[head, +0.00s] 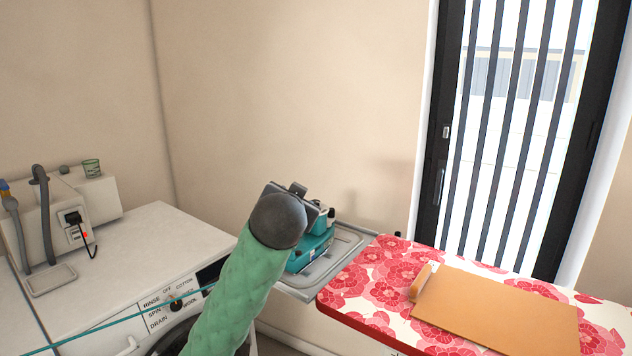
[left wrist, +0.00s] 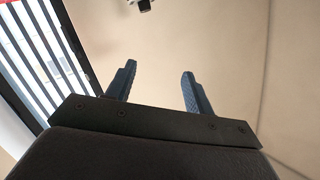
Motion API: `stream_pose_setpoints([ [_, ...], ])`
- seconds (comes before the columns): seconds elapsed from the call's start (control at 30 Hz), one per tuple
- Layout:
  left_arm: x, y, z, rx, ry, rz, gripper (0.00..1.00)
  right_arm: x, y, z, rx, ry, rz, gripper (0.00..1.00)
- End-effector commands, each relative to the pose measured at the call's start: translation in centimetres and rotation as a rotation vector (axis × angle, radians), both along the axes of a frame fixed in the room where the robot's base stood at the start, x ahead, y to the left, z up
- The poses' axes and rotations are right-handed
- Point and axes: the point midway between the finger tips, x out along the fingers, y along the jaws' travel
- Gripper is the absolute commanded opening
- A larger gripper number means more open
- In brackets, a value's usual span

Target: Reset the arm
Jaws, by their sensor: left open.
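My left arm in its green padded cover rises from the bottom of the head view to a dark rounded wrist (head: 278,220). It is held up in front of the iron rest. The fingers are mostly hidden behind the wrist there. In the left wrist view my left gripper (left wrist: 159,70) is open, its two blue-grey fingers apart with nothing between them. Behind them is bare beige wall, with the barred window at the left. My right gripper is in neither view.
A teal iron (head: 312,252), partly hidden by my arm, sits on a grey metal rest (head: 348,244). A floral ironing board (head: 365,290) bears a tan board (head: 500,312). A white washing machine (head: 150,250) stands left. A teal cord (head: 110,322) crosses it. A barred door (head: 510,130) is behind.

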Motion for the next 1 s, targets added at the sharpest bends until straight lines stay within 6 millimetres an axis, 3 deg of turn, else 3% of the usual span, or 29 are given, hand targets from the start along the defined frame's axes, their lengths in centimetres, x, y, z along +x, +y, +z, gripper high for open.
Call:
stream_pose_setpoints([
  [0.1,-1.8,0.9,-4.1,-0.042,0.098,-0.018,0.53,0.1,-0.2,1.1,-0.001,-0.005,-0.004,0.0],
  [0.3,-4.8,2.2,-9.9,-0.109,0.227,-0.041,0.53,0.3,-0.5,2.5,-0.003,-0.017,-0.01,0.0],
  [0.67,-10.9,4.6,-19.3,-0.212,0.409,-0.042,0.53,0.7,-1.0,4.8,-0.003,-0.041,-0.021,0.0],
  [1.0,-17.5,7.3,-27.9,-0.271,0.584,0.02,0.53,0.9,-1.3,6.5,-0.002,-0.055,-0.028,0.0],
])
